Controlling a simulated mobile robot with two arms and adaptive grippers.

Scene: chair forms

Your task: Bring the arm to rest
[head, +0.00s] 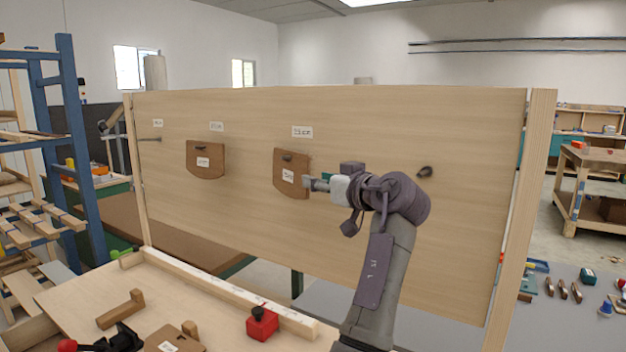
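A wooden panel board (400,130) stands upright across the view. Two brown chair forms hang on it: one at the left (206,163) and one near the middle (291,165), each with a small white label and a dark peg near its top.
A wooden bench (85,297) in front holds a red block with a black knob (262,323), a wooden handle piece (121,309) and another brown form (172,339). A bare peg (425,172) sits right on the board. A blue rack (75,150) stands left; tools lie right.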

